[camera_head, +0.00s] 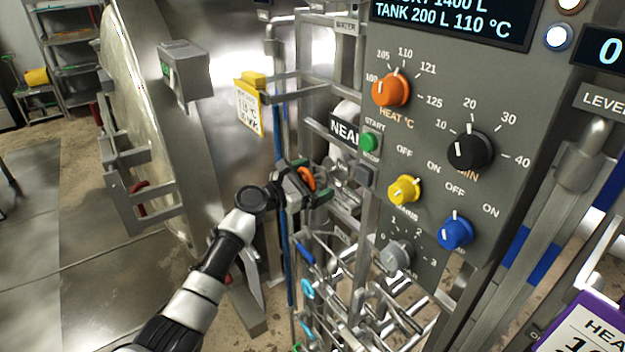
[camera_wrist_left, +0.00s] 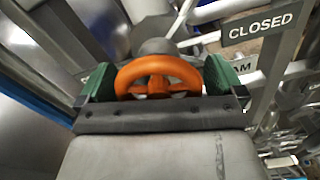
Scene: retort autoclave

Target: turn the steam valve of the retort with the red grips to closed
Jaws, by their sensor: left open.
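My left gripper (camera_head: 306,182) is at the pipework left of the control panel, open around an orange handwheel valve (camera_head: 307,178). In the left wrist view the orange wheel (camera_wrist_left: 158,72) sits between the two green-padded fingers, one on each side. I cannot tell whether the pads touch its rim. A red grip (camera_head: 138,188) shows on the steel retort (camera_head: 215,120) at left. My right gripper is not in view.
The grey control panel (camera_head: 420,130) with orange, black, yellow, blue and grey knobs stands close right of the gripper. Pipes with blue and cyan handles (camera_head: 307,290) lie below. A yellow tag (camera_head: 249,105) hangs above left. Open floor (camera_head: 90,290) is at lower left.

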